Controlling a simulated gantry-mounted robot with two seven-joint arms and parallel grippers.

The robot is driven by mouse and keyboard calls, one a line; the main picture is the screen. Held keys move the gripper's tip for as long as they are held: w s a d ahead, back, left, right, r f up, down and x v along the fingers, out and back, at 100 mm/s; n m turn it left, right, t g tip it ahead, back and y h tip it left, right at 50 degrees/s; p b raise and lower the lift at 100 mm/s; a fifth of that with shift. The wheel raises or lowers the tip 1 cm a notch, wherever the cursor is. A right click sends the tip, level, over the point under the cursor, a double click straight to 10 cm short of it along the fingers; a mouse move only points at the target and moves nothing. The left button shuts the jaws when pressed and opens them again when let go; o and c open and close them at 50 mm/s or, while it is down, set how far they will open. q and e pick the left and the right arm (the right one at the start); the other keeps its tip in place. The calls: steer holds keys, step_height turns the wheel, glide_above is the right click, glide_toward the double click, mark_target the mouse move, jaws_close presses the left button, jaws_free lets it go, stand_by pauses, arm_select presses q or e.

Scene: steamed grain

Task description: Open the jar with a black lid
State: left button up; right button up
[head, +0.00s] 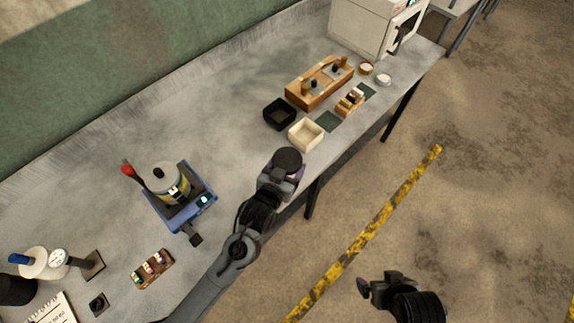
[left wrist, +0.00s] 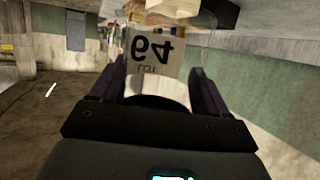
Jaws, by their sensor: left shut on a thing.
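The jar's round black lid (head: 288,158) shows from above in the head view, near the front edge of the grey table. My left gripper (head: 280,178) is at the jar, just below the lid in the picture, and hides most of its body. In the left wrist view my left gripper (left wrist: 158,85) has its two dark fingers on either side of the clear jar with a pale label (left wrist: 153,58), marked with upside-down writing. It is shut on the jar. My right gripper (head: 376,290) is over the floor, away from the table; its finger gap is unclear.
A cream square box (head: 306,134), a black box (head: 279,113) and a wooden rack (head: 318,88) stand farther along the table. A blue device with a pot (head: 167,180) is to the left. A small wooden rack (head: 152,269) lies nearer. The table's middle is clear.

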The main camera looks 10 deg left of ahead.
arm_select(q)
steer(key=shift+c, duration=1.3)
